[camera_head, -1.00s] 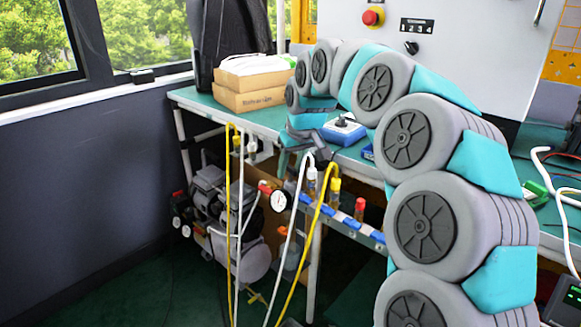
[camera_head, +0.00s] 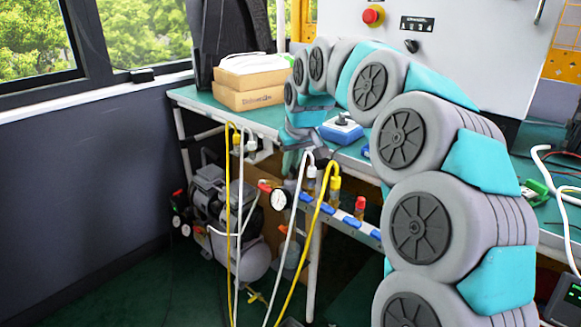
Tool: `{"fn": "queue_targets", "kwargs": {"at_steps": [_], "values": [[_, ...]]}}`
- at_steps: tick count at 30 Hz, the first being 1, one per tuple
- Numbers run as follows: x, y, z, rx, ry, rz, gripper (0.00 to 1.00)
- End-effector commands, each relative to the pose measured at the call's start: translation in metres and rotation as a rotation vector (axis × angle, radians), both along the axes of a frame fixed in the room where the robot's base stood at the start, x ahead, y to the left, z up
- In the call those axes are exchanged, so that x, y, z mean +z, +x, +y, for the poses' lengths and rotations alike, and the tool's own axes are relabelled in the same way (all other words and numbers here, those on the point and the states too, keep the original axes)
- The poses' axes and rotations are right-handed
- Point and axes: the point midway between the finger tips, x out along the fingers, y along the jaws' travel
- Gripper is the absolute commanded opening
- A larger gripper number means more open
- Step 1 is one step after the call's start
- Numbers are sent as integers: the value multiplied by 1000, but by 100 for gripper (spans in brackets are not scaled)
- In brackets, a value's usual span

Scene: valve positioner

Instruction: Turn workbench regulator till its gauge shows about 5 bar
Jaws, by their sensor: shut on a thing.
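The workbench regulator sits at the front edge of the green workbench (camera_head: 200,99), and its body is mostly hidden behind my gripper and hoses. Its round white gauge (camera_head: 279,199) hangs just below my gripper, with a red part (camera_head: 264,187) at its left. The gauge needle is too small to read. My gripper (camera_head: 291,160) points down at the bench edge, directly above the gauge. It is shut on what appears to be the regulator's knob, which the fingers hide.
White and yellow hoses (camera_head: 330,188) loop in front of the bench edge. A rail with blue and red fittings (camera_head: 345,221) runs to the right. A compressor (camera_head: 250,262) stands below. Cardboard boxes (camera_head: 248,99) and a blue box (camera_head: 342,130) are on the bench.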

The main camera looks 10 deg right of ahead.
Motion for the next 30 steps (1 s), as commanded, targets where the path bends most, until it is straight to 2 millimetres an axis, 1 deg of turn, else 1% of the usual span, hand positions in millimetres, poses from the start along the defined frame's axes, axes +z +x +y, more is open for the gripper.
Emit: {"fn": "queue_targets", "kwargs": {"at_steps": [4,11,12,19,20,27,30], "values": [[-1,0,0,-56,-1,-2,0],[0,0,0,-60,0,-2,0],[1,0,0,-60,0,-2,15],[0,0,0,-59,0,-2,40],[0,0,0,-59,0,-2,42],[0,0,0,-59,0,-2,42],[4,-1,0,-59,-1,-3,42]]}}
